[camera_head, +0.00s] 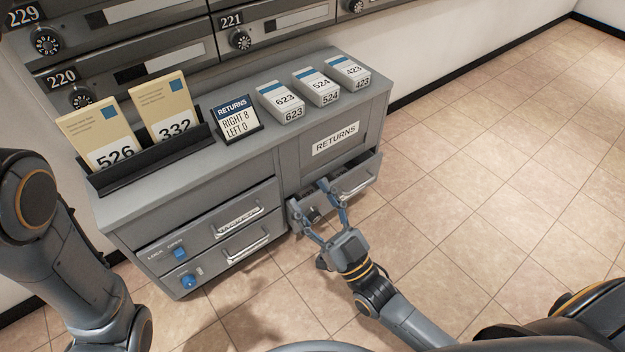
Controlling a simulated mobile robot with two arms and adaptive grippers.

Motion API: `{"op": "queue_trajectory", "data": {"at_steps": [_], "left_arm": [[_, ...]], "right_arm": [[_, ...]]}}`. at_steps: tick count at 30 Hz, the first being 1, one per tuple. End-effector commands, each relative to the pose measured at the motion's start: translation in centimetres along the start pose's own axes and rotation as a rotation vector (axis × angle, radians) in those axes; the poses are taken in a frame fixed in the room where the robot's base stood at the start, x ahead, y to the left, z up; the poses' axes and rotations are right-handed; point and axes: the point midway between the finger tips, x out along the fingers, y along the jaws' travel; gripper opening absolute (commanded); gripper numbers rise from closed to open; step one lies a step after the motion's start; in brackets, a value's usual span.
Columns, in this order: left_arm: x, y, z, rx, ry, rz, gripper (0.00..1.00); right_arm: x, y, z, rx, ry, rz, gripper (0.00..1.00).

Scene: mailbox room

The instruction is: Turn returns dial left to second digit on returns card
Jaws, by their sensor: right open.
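The returns card (237,118) stands on top of the grey cabinet and reads "RETURNS RIGHT 8 LEFT 0". The section labelled RETURNS (335,138) is on the cabinet's right side, with a partly open drawer (362,178) below it. My right gripper (308,196) is open, its fingers spread in front of the left part of this drawer. A small dark part shows between the fingers; I cannot tell whether it is the returns dial, and I can read no digits there. My left arm comes in at the left; its gripper is out of view.
On the cabinet stand a black rack (150,166) with envelopes 526 and 332, and parcels 623 (281,100), 524 (316,86) and 423 (347,72). Mailboxes with dials (241,40) line the wall. The tiled floor at right is clear.

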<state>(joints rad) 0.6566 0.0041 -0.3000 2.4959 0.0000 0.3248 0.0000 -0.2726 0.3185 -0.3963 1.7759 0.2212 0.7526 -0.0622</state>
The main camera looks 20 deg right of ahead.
Motion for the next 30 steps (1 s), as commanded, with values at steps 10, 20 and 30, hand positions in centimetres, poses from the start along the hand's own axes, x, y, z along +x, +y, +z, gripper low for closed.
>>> {"op": "queue_trajectory", "data": {"at_steps": [10, 20, 30], "left_arm": [[1.1, -0.2, 0.4, 0.0, 0.0, 0.0, 0.58], [1.2, -0.2, 0.4, 0.0, 0.0, 0.0, 0.58], [1.1, -0.2, 0.4, 0.0, -0.001, 0.0, 0.58]], "right_arm": [[2.1, -0.7, -4.6, 0.007, 0.095, 0.005, 0.58], [2.4, -0.8, -5.2, 0.007, 0.108, 0.005, 0.58], [2.4, -0.8, -5.2, 0.007, 0.109, 0.005, 0.58]]}}
